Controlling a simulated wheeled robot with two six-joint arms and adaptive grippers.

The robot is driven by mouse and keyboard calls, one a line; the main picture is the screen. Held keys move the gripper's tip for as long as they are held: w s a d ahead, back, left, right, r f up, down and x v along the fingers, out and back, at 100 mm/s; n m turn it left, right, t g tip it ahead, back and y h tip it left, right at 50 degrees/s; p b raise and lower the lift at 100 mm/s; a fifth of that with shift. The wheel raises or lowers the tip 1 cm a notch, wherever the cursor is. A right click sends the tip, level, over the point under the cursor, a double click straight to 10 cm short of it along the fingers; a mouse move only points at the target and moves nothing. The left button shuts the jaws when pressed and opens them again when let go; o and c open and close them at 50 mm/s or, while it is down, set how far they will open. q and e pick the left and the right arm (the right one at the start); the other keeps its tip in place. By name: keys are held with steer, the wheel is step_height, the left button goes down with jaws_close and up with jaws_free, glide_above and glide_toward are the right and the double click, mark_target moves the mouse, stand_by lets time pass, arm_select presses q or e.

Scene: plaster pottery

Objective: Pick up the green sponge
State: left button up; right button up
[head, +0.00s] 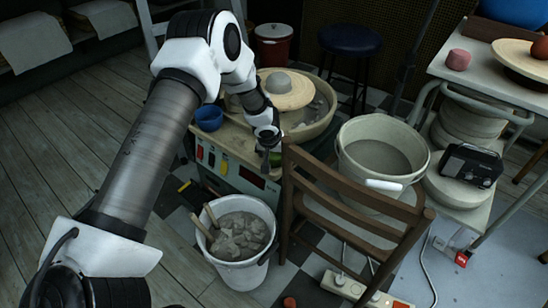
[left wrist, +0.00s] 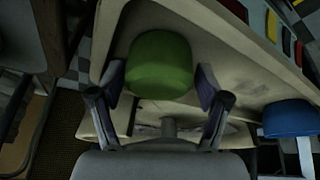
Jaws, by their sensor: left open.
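The green sponge (left wrist: 160,60) is a rounded block in the left wrist view, on or just above the pale top of the pottery wheel's table. My left gripper (left wrist: 160,82) is open, with one finger on each side of the sponge's near part. The fingers look very close to its sides; I cannot tell whether they touch. In the head view my left gripper (head: 268,143) points down at the table's front corner, and a small green part of the sponge (head: 275,159) shows below it. My right gripper is in neither view.
A wooden chair (head: 345,185) stands close on the right. A white bucket (head: 240,275) with grey lumps is below on the floor.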

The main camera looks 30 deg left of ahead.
arm_select(q)
steer(key=c, duration=0.7)
steer(key=shift+r, duration=0.15)
step_height(320, 180, up, 28)
steer(key=p, duration=1)
steer(key=shift+c, duration=0.5)
